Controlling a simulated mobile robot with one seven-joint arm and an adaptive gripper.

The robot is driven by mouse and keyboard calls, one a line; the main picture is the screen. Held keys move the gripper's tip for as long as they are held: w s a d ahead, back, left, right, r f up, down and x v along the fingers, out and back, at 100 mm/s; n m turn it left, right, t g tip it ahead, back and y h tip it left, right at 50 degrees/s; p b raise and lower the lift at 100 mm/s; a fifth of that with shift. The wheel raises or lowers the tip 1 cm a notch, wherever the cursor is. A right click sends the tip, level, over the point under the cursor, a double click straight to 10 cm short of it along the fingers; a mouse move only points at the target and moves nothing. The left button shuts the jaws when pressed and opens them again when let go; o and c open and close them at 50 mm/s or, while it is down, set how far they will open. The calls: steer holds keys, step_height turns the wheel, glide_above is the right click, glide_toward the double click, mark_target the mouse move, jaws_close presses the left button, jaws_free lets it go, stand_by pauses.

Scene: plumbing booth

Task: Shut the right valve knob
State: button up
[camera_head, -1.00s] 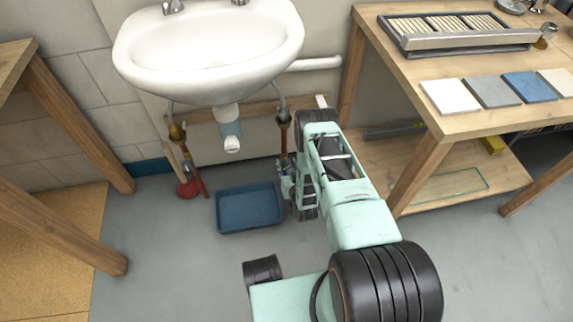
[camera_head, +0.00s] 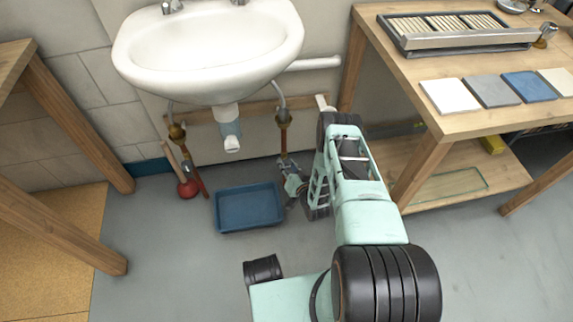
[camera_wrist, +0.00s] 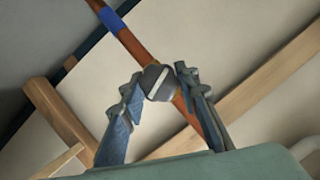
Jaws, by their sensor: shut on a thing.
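The right valve knob (camera_wrist: 158,82) is a dark grey round knob with a pale stripe across its face, slanted in the wrist view. It sits in front of a copper pipe (camera_wrist: 137,46) with a blue band. My gripper (camera_wrist: 160,79) has its two blue-grey fingers closed on opposite sides of the knob. In the head view, my gripper (camera_head: 286,167) is low on the right copper pipe (camera_head: 283,134) under the sink (camera_head: 210,55). The knob is too small to make out there.
A blue tray (camera_head: 248,227) lies on the floor just left of my gripper. A red plunger (camera_head: 187,188) stands by the left pipe (camera_head: 178,134). A wooden workbench (camera_head: 440,125) with a lower shelf is close on the right of my arm.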

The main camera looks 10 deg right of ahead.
mark_target(287, 162)
steer(key=shift+w+m+y, duration=0.1)
steer(key=shift+m+y, duration=0.6)
steer(key=shift+m, duration=0.6)
steer(key=shift+t, duration=0.3)
steer(key=o, duration=1.2)
steer(key=shift+c, duration=0.2)
step_height(287, 162, up, 10)
